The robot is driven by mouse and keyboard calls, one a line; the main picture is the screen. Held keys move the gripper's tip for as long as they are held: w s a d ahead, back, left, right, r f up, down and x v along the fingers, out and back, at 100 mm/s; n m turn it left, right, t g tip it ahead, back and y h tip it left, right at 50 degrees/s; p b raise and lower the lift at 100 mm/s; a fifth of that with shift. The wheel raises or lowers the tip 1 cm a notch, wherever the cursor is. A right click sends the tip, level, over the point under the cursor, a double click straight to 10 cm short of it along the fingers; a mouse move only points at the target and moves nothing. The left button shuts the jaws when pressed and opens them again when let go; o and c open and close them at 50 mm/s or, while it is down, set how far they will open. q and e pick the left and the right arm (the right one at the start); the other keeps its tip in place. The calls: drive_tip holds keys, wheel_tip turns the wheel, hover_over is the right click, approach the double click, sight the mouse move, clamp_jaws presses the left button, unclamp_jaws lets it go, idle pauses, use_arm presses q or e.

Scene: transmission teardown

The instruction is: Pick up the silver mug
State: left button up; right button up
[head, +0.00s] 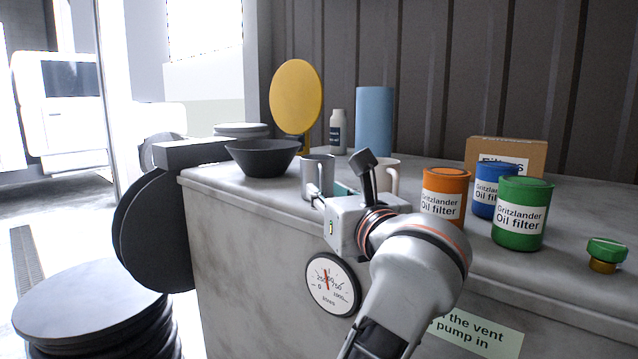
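The silver mug (317,172) stands upright on the grey worktop, right of the dark bowl. The other finger points up, in front of a whitish mug (391,178) that is partly hidden.
The worktop (240,192) also holds a dark bowl (263,158), a yellow disc (296,95), a white bottle (338,132), a blue cylinder (374,120), orange (445,195), blue (488,190) and green (522,213) oil filters, and a cardboard box (507,152). A round gauge (333,284) is at the front.

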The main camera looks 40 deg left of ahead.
sight(323, 187)
use_arm(q)
drive_tip(key=x, duration=0.5)
drive_tip(key=shift+w+d, duration=0.15)
drive_tip(key=shift+d, duration=0.05)
clamp_jaws()
